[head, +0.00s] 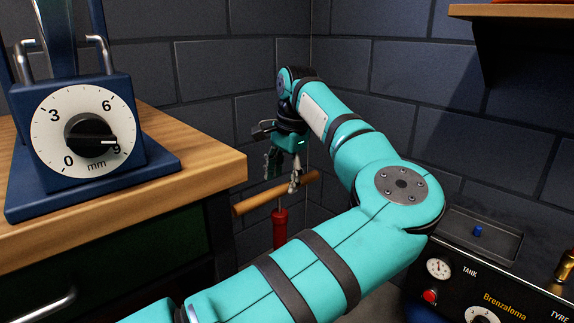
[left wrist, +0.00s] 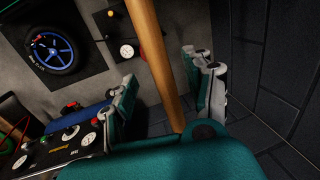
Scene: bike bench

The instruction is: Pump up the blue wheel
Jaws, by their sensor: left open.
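The floor pump has a wooden T-handle (head: 252,203) and a red barrel (head: 279,228), upright in the corner behind the bench. My left gripper (head: 282,181) points down just above the handle, fingers spread. In the left wrist view the handle (left wrist: 152,50) runs between the two open fingers (left wrist: 165,82); I cannot tell whether they touch it. The wheel (left wrist: 58,50), with blue spokes and a black tyre, lies on a dark mat in the left wrist view. My right gripper is not in view.
A wooden bench (head: 215,165) carries a blue device with a millimetre dial (head: 88,132). A black panel (head: 460,282) with tank gauge, red button and small tray stands at right. Block walls close in behind the gripper. A shelf (head: 515,12) hangs at upper right.

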